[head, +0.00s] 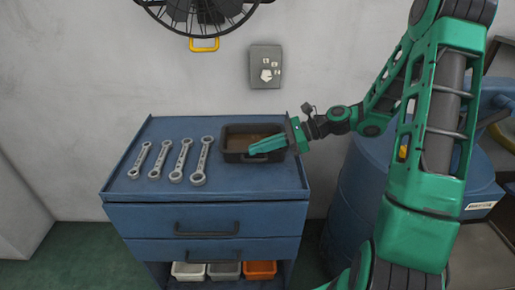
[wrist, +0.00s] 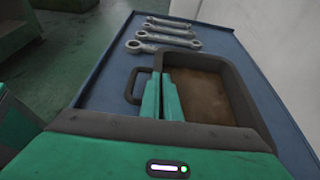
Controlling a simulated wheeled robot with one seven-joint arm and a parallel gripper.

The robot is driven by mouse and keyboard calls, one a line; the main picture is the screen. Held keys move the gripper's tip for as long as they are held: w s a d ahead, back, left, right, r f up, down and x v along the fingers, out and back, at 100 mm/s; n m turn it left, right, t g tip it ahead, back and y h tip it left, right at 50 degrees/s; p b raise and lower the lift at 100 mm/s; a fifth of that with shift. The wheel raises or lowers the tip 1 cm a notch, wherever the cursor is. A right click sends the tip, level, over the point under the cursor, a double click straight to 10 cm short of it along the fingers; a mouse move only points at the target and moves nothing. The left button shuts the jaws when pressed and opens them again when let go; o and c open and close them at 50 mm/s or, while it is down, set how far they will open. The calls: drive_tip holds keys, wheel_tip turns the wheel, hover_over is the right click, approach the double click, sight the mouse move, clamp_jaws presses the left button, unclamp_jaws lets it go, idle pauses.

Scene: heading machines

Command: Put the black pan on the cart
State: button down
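The black pan (head: 233,151) is a rectangular tray with a brown inside, and appears to rest level on the right part of the blue cart's top (head: 222,184). It also shows in the wrist view (wrist: 240,92), with its loop handle (wrist: 131,88) to the left of my fingers. My gripper (head: 268,146) reaches in from the right over the pan. In the wrist view its two green fingers (wrist: 161,97) are close together at the pan's handle-side wall, one on each side of the rim. Their lower tips are hard to make out.
Several grey wrenches (head: 180,160) lie on the cart's left part. Drawers and small bins (head: 224,270) are below. A blue barrel (head: 345,205) stands to the right. A wall with a grey box (head: 265,66) and a fan (head: 205,15) is behind.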

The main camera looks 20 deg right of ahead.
drive_tip(key=c, duration=2)
unclamp_jaws()
drive_tip(key=v, duration=1.2)
drive_tip(key=shift+r, duration=0.1)
drive_tip(key=shift+s+a+f+n+g+h, duration=0.15)
drive_tip(key=shift+f+n+h, duration=0.2)
drive_tip(key=shift+n+h, duration=0.2)
drive_tip(key=shift+s+a+f+n+g+h, duration=0.15)
drive_tip(key=shift+f+n+h, duration=0.2)
drive_tip(key=shift+n+h, duration=0.15)
drive_tip(key=shift+s+d+f+n+h, duration=0.1)
drive_tip(key=shift+s+f+n+h, duration=0.2)
drive_tip(key=shift+n+h, duration=0.25)
drive_tip(key=s+d+n+g+h, duration=0.1)
drive_tip(key=s+d+n+h, duration=0.1)
drive_tip(key=s, duration=0.7)
drive_tip(key=s+d+r+n+g+h, duration=0.1)
drive_tip(key=s+d+n+h, duration=0.1)
drive_tip(key=s+n+h, duration=0.2)
drive_tip(key=s+d+r+n+g+h, duration=0.1)
drive_tip(key=s+d+n+h, duration=0.2)
drive_tip(key=s, duration=1)
drive_tip(key=n, duration=0.3)
drive_tip(key=shift+s+r+g+h, duration=0.2)
drive_tip(key=shift+s+g+h, duration=0.1)
drive_tip(key=shift+s, duration=0.05)
